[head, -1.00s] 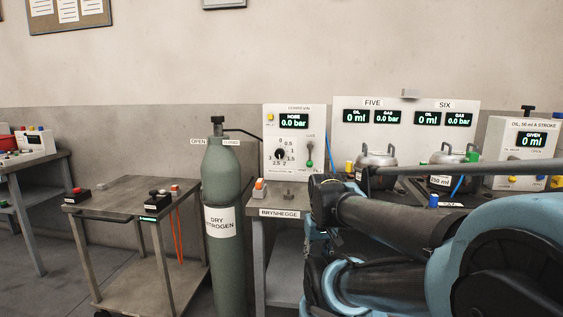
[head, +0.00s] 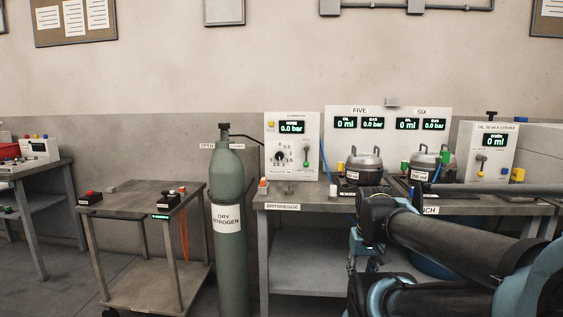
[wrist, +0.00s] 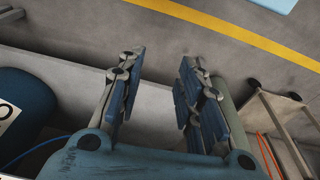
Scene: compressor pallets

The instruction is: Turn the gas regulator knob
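The regulator knob (head: 280,156) is a small black dial with a numbered scale around it. It sits on the front of a white panel box (head: 308,174) at the back of the workbench. A green-tipped lever (head: 306,163) is to its right on the same panel, under a display reading 0.0 bar. My gripper (wrist: 160,65) shows in the wrist view with its two blue-padded fingers apart and nothing between them. It points down toward the floor. In the head view my arm is at the lower right, well below and right of the knob, not touching it.
A green gas cylinder (head: 227,260) stands left of the workbench (head: 300,206). A metal cart (head: 130,203) is further left. Two metal pots (head: 366,168) (head: 427,166) stand on the bench to the right. The bench front before the knob is mostly clear.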

